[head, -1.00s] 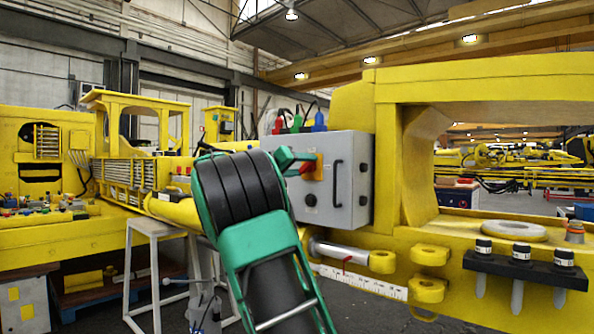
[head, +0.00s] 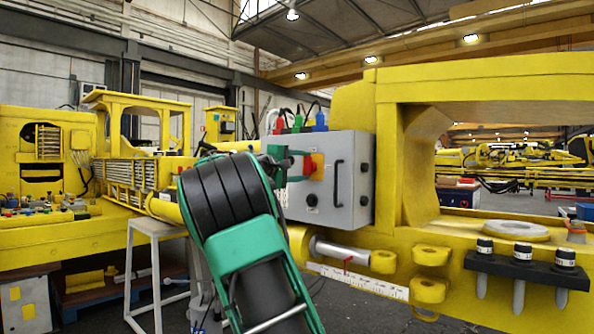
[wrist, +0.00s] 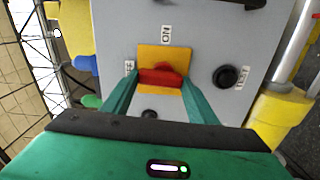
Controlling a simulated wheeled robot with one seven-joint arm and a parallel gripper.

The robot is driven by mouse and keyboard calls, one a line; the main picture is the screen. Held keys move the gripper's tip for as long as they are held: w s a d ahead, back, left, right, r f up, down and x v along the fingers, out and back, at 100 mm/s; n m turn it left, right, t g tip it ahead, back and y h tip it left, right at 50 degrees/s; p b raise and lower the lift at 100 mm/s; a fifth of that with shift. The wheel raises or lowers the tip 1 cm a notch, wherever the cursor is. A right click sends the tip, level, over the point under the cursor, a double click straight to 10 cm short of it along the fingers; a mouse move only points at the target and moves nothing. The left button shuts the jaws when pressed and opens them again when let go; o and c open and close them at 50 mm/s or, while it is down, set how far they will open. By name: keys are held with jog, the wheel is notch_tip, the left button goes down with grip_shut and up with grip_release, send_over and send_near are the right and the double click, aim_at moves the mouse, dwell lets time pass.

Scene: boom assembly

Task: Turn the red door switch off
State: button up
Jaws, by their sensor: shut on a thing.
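The red door switch (wrist: 160,76) sits on a square yellow plate (wrist: 165,52) on the front of a grey control box (head: 350,195). In the head view the switch (head: 317,166) shows beside my gripper (head: 298,163). In the wrist view my gripper (wrist: 160,82) is shut on the red switch, with one green finger at each side. The red handle lies across the picture between the fingers. An ON label (wrist: 166,35) is above the plate, and a small label, partly hidden, is left of it (wrist: 129,67).
A black knob (wrist: 228,77) marked TEST and a black handle (head: 338,183) are on the same box face. Coloured plugs with cables (head: 298,122) stand on top of the box. A yellow boom frame (head: 388,150) adjoins the box on the right.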

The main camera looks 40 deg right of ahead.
jog(key=shift+w+a+f+n, duration=0.15)
jog(key=shift+w+n, duration=0.15)
jog(key=shift+n, duration=0.3)
jog(key=o, duration=1)
jog(key=shift+o, duration=0.2)
jog(key=shift+s, duration=0.1)
jog(key=a, duration=1)
jog(key=shift+s+a, duration=0.25)
jog(key=shift+s, duration=0.1)
